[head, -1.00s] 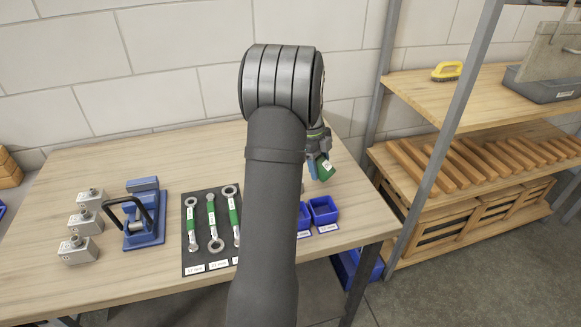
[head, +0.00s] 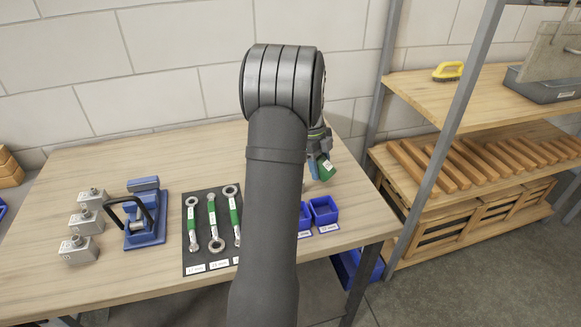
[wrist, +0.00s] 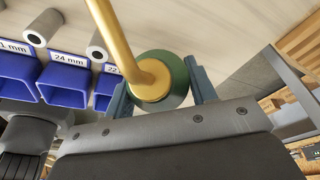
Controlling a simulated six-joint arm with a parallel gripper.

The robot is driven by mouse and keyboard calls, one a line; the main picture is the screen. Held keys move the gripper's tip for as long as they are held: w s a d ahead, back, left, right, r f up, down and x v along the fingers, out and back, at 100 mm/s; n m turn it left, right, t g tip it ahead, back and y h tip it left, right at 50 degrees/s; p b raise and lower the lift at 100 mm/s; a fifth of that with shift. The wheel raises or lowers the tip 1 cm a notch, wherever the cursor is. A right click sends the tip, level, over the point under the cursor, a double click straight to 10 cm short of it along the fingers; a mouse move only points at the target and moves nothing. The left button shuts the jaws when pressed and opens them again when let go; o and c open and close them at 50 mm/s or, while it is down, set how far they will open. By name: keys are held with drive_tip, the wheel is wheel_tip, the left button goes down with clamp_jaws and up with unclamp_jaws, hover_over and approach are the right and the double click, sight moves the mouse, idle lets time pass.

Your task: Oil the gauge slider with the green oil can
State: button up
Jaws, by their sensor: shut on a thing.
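The green oil can (head: 326,168) is in my gripper (head: 318,158), held off the tabletop at the right part of the bench, partly hidden by my arm. In the wrist view the can (wrist: 178,78) shows as a round green body with a brass spout (wrist: 120,45) rising from it toward the camera. The two blue jaws of my gripper (wrist: 160,92) are shut on its sides. I cannot pick out the gauge slider for certain. A blue device with a black handle (head: 145,220) stands on the left half of the bench.
Wrenches with green labels lie on a black mat (head: 200,258) in the middle. Small blue bins (head: 323,212) stand at the right, with grey cylinders behind them in the wrist view (wrist: 45,26). Grey blocks (head: 78,250) stand at the left. A shelf rack (head: 455,95) is to the right.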

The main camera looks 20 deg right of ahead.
sight(321, 157)
drive_tip(key=shift+r, duration=0.15)
wheel_tip(321, 157, up, 3)
drive_tip(key=t+y, duration=0.2)
drive_tip(key=t, duration=0.1)
drive_tip(key=shift+y, duration=0.3)
drive_tip(key=shift+r+t+y, duration=0.3)
drive_tip(key=shift+r+t, duration=0.1)
drive_tip(key=shift+t, duration=0.1)
drive_tip(key=shift+r+t+y, duration=1.1)
drive_tip(key=shift+r+t, duration=0.3)
drive_tip(key=shift+r, duration=0.1)
